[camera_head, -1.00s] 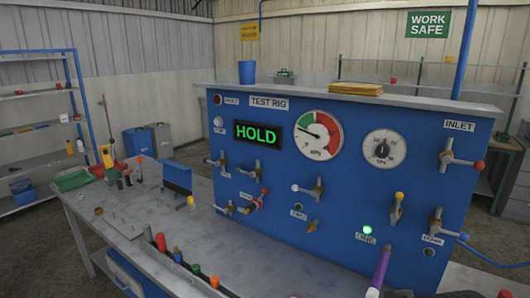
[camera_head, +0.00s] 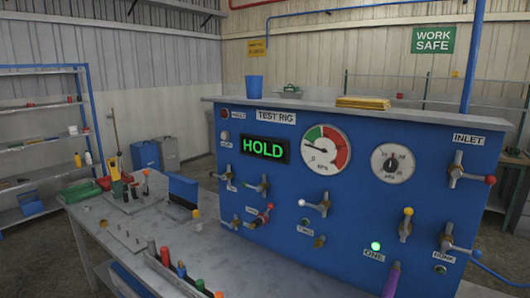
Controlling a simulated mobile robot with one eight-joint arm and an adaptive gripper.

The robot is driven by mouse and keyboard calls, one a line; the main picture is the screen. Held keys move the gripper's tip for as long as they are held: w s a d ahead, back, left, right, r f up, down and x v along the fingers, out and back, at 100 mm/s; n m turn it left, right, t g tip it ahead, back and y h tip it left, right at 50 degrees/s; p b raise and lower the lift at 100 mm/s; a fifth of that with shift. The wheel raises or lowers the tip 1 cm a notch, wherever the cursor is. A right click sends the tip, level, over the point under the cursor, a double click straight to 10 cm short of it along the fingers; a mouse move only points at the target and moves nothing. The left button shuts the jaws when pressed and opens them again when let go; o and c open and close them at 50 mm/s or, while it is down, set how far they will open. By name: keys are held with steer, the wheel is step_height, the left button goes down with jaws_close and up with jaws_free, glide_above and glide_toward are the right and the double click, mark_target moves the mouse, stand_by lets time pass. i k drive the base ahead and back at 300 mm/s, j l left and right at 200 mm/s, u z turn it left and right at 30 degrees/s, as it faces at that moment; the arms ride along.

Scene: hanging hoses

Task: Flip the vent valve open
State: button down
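The blue test rig panel (camera_head: 340,215) stands ahead, with several small lever valves on its face. Their labels are mostly too small to read, so I cannot tell which is the vent valve. A red-handled valve (camera_head: 260,216) sits at the lower left, with a small blurred label beside it. Other valves are a white-tipped one (camera_head: 317,205) in the middle, a yellow-tipped one (camera_head: 406,225), and a red-tipped one (camera_head: 468,176) under the INLET label. The display (camera_head: 263,150) reads HOLD in green. My gripper is not in view.
A grey workbench (camera_head: 130,240) with markers and small tools runs along the left. A purple tube (camera_head: 392,281) rises at the lower front of the panel, below a lit green lamp (camera_head: 376,246). A blue cup (camera_head: 254,87) and yellow folders (camera_head: 362,103) are on top.

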mark_target(223, 177)
steer(key=i+j, duration=0.15)
steer(key=j, duration=0.25)
steer(key=i+j, duration=0.15)
steer(key=j, duration=0.2)
steer(key=i+j, duration=0.15)
steer(key=j, duration=0.25)
steer(key=i+j+z, duration=0.1)
steer(key=j, duration=0.25)
steer(key=i+j, duration=0.2)
steer(key=j, duration=0.2)
steer(key=i+j, duration=0.15)
steer(key=j, duration=0.25)
steer(key=i+j, duration=0.15)
steer(key=j, duration=0.2)
